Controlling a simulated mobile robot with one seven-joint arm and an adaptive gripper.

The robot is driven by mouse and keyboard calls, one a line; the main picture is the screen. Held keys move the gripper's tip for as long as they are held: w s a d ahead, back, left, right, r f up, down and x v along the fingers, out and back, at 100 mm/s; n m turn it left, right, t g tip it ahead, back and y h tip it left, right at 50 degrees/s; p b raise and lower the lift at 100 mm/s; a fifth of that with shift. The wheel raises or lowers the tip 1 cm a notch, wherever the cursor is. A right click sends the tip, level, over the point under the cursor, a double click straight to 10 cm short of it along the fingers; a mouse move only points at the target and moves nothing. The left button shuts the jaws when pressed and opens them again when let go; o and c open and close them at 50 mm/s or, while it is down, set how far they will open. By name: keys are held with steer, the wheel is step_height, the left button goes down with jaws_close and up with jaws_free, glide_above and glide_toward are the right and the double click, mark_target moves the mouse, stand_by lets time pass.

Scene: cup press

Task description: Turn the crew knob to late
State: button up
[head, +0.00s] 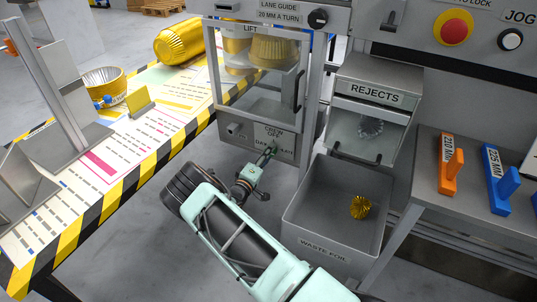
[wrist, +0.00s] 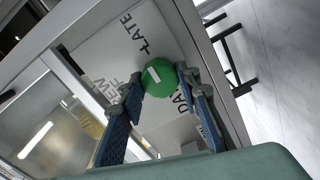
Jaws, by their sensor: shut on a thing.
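The crew knob (wrist: 160,78) is a round green knob with a short white mark. In the wrist view it stands on a light plate (wrist: 108,45) lettered LATE, DAY and CREW OFF. The white mark lies on the knob's left part, pointing roughly between OFF and LATE; its exact setting is hard to tell. My gripper (wrist: 161,82) has its two blue-grey fingers closed on opposite sides of the knob. In the head view my gripper (head: 267,156) reaches the plate below the glazed cabinet and mostly hides the knob.
A grey waste foil bin (head: 300,205) with a crumpled gold foil (head: 361,207) stands right of my arm. The rejects box (head: 372,95) is above it. A striped-edge table (head: 100,205) runs along the left. Orange (head: 451,172) and blue (head: 503,190) blocks stand on a right-hand shelf.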

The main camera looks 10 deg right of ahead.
steer(key=o, duration=1.2)
steer(key=shift+c, duration=0.2)
steer(key=shift+a, duration=0.1)
steer(key=v, duration=1.2)
